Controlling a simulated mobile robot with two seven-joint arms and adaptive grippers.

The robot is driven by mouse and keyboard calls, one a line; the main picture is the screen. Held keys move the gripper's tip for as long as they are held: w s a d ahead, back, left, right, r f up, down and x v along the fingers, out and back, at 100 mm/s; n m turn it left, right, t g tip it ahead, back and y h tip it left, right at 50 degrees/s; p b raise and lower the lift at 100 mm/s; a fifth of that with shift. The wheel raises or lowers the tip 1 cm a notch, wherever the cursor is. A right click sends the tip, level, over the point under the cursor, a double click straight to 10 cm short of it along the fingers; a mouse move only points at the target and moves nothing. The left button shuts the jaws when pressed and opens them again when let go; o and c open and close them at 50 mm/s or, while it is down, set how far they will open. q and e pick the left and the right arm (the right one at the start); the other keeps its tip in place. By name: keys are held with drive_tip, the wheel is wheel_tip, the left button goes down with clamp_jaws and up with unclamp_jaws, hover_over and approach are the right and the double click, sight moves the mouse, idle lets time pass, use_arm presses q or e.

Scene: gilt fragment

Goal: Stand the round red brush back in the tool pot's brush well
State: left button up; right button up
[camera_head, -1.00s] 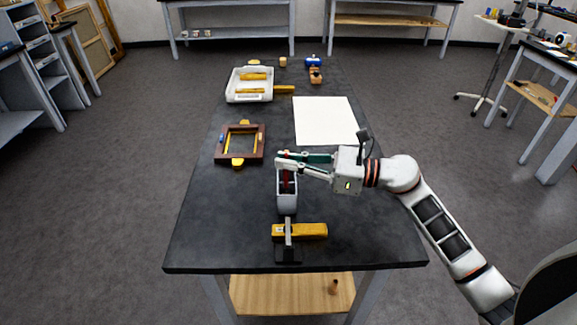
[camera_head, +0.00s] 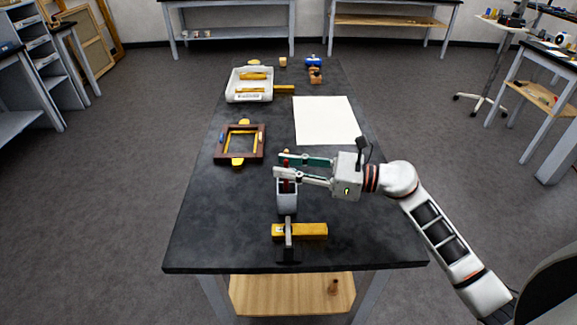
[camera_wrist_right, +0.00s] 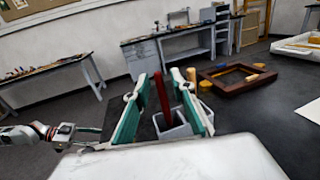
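The grey tool pot (camera_head: 287,207) stands on the dark table in front of my right gripper. The round red brush (camera_head: 286,186) stands nearly upright, its lower end inside the pot; it also shows in the right wrist view (camera_wrist_right: 162,98). I cannot tell for certain which compartment holds it. My right gripper (camera_head: 280,166) is open around the brush handle, with a finger on each side. What seems to be my left gripper (camera_wrist_right: 85,130) shows small at the wrist view's left edge, fingers unclear.
A yellow block with a grey upright tool (camera_head: 312,231) lies just before the pot. A brown wooden frame (camera_head: 221,157) lies left, a white tray (camera_head: 237,97) farther back. White paper (camera_head: 325,120) lies behind the gripper. The table's front right is clear.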

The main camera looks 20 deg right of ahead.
drive_tip(key=b+v, duration=0.2)
drive_tip(key=v, duration=1)
drive_tip(key=shift+b, duration=0.35)
drive_tip(key=shift+r, duration=0.1)
